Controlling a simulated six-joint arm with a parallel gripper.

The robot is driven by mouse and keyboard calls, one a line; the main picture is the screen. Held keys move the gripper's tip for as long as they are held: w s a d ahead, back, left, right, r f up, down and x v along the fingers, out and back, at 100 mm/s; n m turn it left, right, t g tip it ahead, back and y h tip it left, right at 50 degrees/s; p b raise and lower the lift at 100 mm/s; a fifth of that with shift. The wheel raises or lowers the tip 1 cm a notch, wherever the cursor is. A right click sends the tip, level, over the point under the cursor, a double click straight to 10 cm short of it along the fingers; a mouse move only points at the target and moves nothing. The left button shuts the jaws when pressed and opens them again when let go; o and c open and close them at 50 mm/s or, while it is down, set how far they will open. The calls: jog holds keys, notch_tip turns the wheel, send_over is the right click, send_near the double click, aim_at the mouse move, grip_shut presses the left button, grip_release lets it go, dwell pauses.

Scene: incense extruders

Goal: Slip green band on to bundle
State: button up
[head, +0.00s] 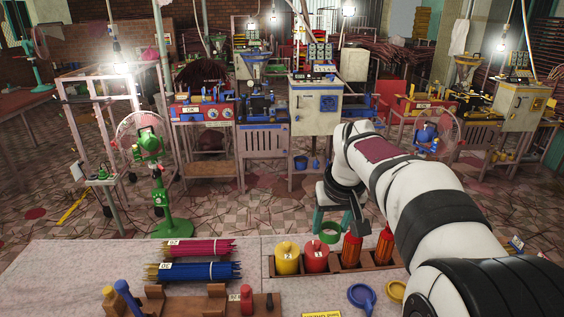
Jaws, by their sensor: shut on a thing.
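Each has a white number label. Both lie well to the left of my gripper.
A brown tray (335,269) holds a yellow and a red cylinder (316,257) and two red-orange bottles (352,249), close under my gripper. A wooden rack (180,305) stands front left.

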jog(key=shift+t, duration=0.7)
jog(key=w+d+f, duration=0.3)
jog(key=w+d, duration=0.1)
jog(key=w, duration=0.1)
jog(key=w+d+f, duration=0.3)
jog(key=w+d, duration=0.1)
jog(key=w, duration=0.2)
jog(key=w+d+f, duration=0.3)
jog(key=w+d, duration=0.1)
jog(key=w, duration=0.2)
jog(key=shift+w+d+f, duration=0.15)
jog(key=shift+d+f, duration=0.05)
jog(key=shift+d, duration=0.1)
jog(key=shift+w+d+f, duration=0.15)
jog(key=shift+d+f, duration=0.1)
jog(key=shift+f, duration=0.5)
jog(key=shift+f, duration=0.15)
jog(key=shift+f, duration=1.35)
